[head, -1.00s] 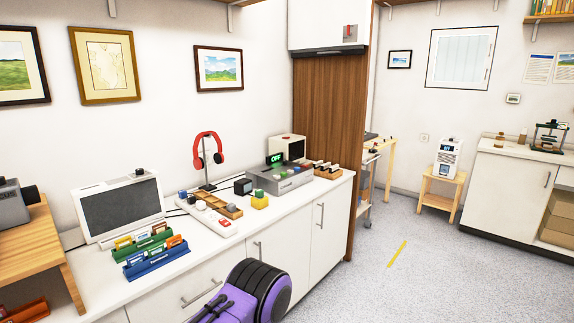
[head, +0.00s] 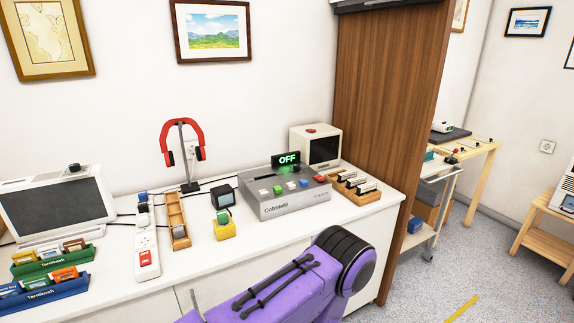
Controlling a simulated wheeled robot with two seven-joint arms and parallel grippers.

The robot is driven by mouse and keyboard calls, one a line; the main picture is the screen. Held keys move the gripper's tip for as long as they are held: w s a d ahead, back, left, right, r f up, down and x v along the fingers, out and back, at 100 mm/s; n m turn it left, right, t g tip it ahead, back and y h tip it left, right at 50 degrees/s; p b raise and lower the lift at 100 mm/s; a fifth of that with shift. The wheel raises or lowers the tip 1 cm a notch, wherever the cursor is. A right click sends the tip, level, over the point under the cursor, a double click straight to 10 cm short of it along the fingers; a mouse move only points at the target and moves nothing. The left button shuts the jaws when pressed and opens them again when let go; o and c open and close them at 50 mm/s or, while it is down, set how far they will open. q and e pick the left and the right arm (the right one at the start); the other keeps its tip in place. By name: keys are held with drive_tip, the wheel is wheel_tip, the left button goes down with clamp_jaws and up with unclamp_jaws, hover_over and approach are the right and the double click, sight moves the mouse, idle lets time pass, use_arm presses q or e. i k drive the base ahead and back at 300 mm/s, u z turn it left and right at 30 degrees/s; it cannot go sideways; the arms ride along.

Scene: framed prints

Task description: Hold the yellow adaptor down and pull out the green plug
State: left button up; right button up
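A yellow adaptor (head: 225,231) sits on the white counter, left of the grey switch box. A small green plug (head: 222,217) shows at its top, and seems to be seated in it, though it is too small to be sure. A white power strip (head: 147,242) with a red switch lies further left, with a blue plug (head: 142,197) near its far end. Neither of my grippers is in view.
A grey box (head: 290,201) with coloured buttons carries a sign reading OFF. A small dark cube (head: 222,195), wooden tray (head: 178,220), headphone stand (head: 187,187) and monitor (head: 62,207) stand nearby. A purple arm link of mine crosses the lower foreground. The counter in front of the adaptor is bare.

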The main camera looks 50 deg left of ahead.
sight(222, 218)
drive_tip(key=i, duration=1.55)
drive_tip(key=u, duration=1.95)
